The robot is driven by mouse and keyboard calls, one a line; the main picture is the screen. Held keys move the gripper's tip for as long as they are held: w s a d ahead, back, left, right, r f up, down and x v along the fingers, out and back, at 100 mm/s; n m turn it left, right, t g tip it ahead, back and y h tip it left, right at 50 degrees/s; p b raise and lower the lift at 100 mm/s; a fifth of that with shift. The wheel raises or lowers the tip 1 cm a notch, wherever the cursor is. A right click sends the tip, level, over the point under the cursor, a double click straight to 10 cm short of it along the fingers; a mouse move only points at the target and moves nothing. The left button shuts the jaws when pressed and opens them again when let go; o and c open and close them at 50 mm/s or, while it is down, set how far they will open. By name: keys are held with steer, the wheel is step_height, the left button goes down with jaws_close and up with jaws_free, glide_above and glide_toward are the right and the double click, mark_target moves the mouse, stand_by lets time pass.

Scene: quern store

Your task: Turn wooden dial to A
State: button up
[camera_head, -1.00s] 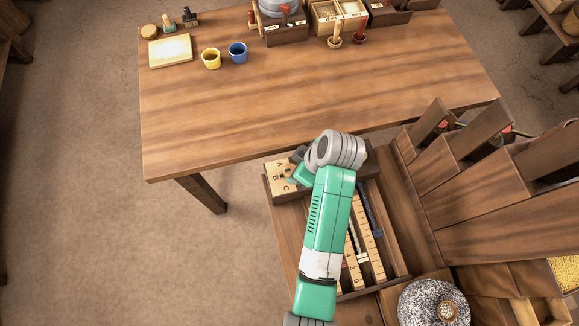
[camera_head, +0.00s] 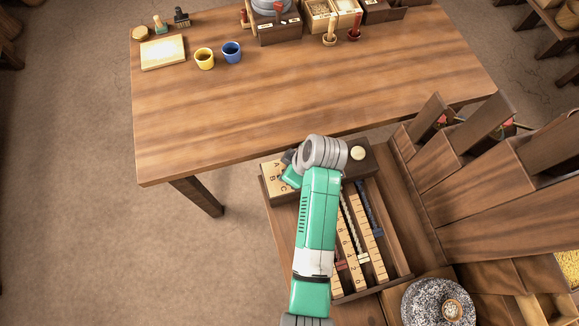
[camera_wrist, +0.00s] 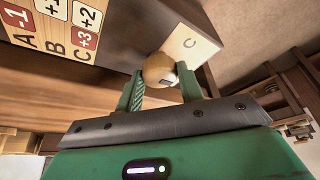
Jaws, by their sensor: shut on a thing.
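The wooden dial (camera_wrist: 158,68) is a round, light wooden knob seen in the wrist view. My gripper (camera_wrist: 160,84) is shut on it, with one green finger on each side. A small pale mark with a dark edge shows on the knob's right side. A cream plate (camera_wrist: 194,50) with the letter C lies just beyond the dial.
A label board (camera_wrist: 62,25) with A, B, C rows shows in the wrist view. A round pale knob (camera_head: 357,153) is on the box's right part. Ruled slides (camera_head: 359,238) lie below it. The big table (camera_head: 300,95) stands behind; a speckled stone (camera_head: 424,306) is at front right.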

steer(key=shift+r+m+p, duration=0.15)
steer(key=shift+m+p, duration=0.15)
steer(key=shift+p, duration=0.15)
steer(key=shift+s+r+m+t+p, duration=0.15)
steer(key=shift+m+t+p, duration=0.25)
steer(key=shift+p, duration=0.5)
steer(key=m+h+p, duration=0.1)
steer(key=m+p, duration=0.2)
steer(key=p, duration=0.1)
steer(key=shift+a+m+t, duration=0.15)
steer(key=shift+m+t, duration=0.15)
steer(key=shift+m, duration=0.1)
steer(key=m+h+p, duration=0.1)
steer(key=m+p, duration=0.2)
steer(key=shift+a+t+h, duration=0.1)
steer(key=shift+t+h, duration=0.2)
steer(key=shift+f+m+h+p, duration=0.2)
steer(key=shift+m+h+p, duration=0.5)
steer(key=shift+m, duration=1)
steer(key=shift+f, duration=0.1)
steer(key=o, duration=1)
